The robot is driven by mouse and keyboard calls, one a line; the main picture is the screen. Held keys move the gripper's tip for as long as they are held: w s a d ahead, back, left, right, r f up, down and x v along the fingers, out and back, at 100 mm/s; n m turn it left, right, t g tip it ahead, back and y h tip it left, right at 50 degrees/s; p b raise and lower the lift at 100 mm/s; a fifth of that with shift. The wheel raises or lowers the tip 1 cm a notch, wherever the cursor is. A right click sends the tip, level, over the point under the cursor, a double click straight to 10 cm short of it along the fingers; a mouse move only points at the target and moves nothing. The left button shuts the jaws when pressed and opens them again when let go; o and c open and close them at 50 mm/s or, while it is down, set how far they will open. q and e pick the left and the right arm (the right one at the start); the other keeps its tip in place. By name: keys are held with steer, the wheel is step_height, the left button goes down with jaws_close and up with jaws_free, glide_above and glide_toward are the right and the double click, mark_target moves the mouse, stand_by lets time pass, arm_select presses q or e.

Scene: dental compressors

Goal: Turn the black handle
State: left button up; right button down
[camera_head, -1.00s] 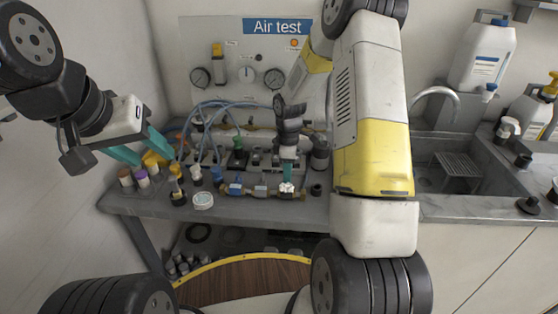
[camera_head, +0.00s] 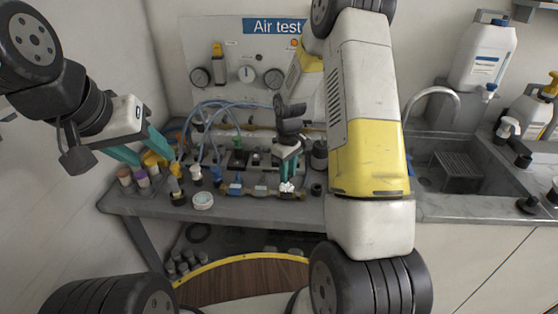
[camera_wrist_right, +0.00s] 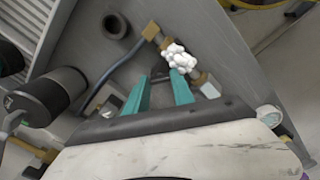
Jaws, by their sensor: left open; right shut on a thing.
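In the right wrist view a small dark bar, which looks like the black handle (camera_wrist_right: 160,76), lies between the two teal fingers of my right gripper (camera_wrist_right: 162,88). A white knobbly knob (camera_wrist_right: 178,58) on a brass fitting sits just beyond the right-hand finger. My right gripper (camera_head: 288,172) points down at the front of the bench in the head view, shut on the handle, with the white knob (camera_head: 287,187) at its tips. The handle itself is hidden there. My left gripper (camera_head: 144,153) is open and empty above the bench's left end.
The grey bench (camera_head: 140,208) carries blue-handled valves (camera_head: 236,188), a round white-faced gauge (camera_head: 203,200) and several hoses. Colour-capped bottles (camera_head: 141,178) stand below the left gripper. The Air test panel (camera_head: 230,50) is behind. A sink (camera_head: 450,170) is on the right.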

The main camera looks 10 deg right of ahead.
steer(key=m, duration=0.5)
steer(key=shift+m, duration=0.3)
steer(key=m, duration=0.5)
steer(key=shift+w, duration=0.1)
steer(key=shift+m, duration=0.4)
steer(key=c, duration=1.1)
jaws_free()
steer(key=shift+r, duration=3.95)
